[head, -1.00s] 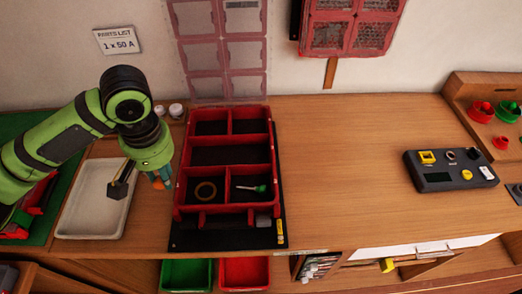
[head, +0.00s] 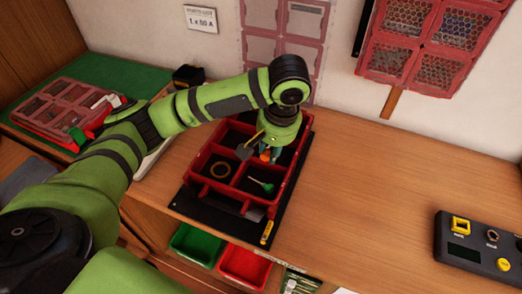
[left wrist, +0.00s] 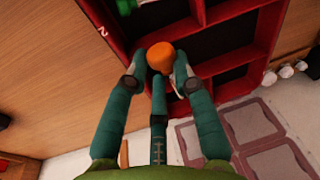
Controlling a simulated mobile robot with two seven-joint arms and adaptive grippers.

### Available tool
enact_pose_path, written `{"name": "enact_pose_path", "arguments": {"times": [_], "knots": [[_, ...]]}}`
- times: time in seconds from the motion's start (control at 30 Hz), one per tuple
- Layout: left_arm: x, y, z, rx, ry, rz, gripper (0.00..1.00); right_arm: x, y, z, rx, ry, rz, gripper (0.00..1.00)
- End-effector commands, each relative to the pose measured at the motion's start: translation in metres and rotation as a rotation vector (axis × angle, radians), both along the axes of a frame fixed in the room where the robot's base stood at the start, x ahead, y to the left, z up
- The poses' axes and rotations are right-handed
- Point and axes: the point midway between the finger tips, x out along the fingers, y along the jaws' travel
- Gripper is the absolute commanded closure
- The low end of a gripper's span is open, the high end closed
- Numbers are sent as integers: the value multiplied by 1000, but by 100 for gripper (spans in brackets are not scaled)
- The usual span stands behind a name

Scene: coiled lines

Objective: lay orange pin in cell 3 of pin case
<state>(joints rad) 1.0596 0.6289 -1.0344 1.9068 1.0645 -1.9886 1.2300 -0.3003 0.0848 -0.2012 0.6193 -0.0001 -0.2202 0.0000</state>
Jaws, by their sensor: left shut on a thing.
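The pin case (head: 224,190) is a red box split into several cells, and it lies on a dark mat on the bench. My left gripper (head: 267,153) is above its back part, pointing down. It is shut on the orange pin (left wrist: 160,56), whose rounded orange end shows between the fingertips in the left wrist view. The pin's lower part is hidden. A "2" marks the case's red wall (left wrist: 110,48) there. No cell 3 label is readable. My right gripper is out of view.
A green bin (head: 193,243) and a red bin (head: 244,264) sit below the bench edge. A dark device (head: 478,245) with yellow parts is at right. Clear bench (head: 370,180) lies between. Red racks hang on the wall.

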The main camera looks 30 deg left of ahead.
Motion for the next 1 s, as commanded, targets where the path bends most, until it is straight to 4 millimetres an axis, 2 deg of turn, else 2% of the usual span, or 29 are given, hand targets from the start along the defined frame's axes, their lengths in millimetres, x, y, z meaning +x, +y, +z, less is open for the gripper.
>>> {"name": "enact_pose_path", "arguments": {"times": [0.03, 0.2, 0.4, 0.53, 0.8, 1.0], "knots": [[7, 12, -8, 3, 3, 9, 100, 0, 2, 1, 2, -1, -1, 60], [31, 43, -27, 5, 2, 8, 100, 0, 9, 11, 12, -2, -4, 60], [47, 63, -45, 2, 0, 1, 100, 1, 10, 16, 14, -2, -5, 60], [50, 66, -52, 2, 1, -1, 100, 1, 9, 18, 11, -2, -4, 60], [50, 66, -86, 3, -1, -2, 100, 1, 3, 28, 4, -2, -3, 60], [50, 66, -88, 2, -2, -2, 100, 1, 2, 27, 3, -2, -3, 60]]}}
